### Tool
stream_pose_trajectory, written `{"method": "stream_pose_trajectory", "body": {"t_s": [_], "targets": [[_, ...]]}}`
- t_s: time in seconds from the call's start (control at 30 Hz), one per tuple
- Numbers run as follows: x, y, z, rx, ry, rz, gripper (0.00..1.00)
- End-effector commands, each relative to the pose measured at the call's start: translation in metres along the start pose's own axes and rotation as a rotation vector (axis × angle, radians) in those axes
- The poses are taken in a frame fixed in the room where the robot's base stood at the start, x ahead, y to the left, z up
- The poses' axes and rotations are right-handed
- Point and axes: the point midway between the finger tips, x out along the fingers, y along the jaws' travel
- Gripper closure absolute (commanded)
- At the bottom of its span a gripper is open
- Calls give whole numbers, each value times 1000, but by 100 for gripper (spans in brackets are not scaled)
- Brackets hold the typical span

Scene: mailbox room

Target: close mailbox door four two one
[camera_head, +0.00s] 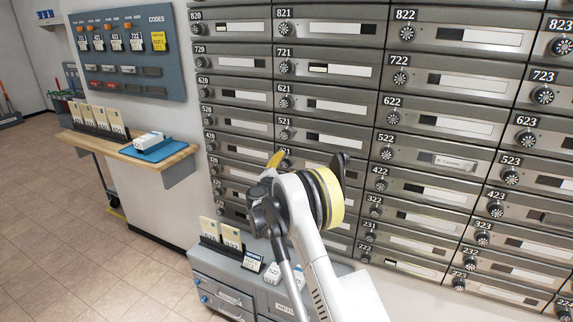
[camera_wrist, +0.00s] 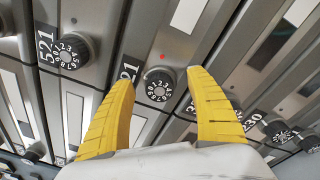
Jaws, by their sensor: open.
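Mailbox door four two one (camera_wrist: 143,62) is in the wrist view, its label partly hidden so that only "21" shows. Its round black number dial (camera_wrist: 158,86) lies between the yellow fingers of my gripper (camera_wrist: 160,76), with a small red mark above it. The fingers are spread on either side of the dial; I cannot tell whether they touch the door. In the head view, one yellow finger of my gripper (camera_head: 275,160) shows before the column under door 521, and my arm hides most of door four two one. I cannot tell whether the door is ajar.
Door 521 (camera_head: 308,136) is just above, and its dial (camera_wrist: 70,52) is at left in the wrist view. Door 422 (camera_head: 425,189) is to the right. A grey cabinet (camera_head: 213,266) with card holders stands below my arm. A wooden shelf (camera_head: 176,156) is at left.

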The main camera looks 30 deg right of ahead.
Motion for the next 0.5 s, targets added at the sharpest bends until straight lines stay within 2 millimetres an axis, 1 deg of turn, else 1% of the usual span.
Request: {"method": "stream_pose_trajectory", "body": {"t_s": [0.03,0.3,0.4,0.5], "targets": [[-10,1,-1,0,3,2,35],[-72,2,-1,-1,4,4,35],[-89,2,-1,-1,3,4,35],[-100,2,-1,-1,2,4,35]]}}
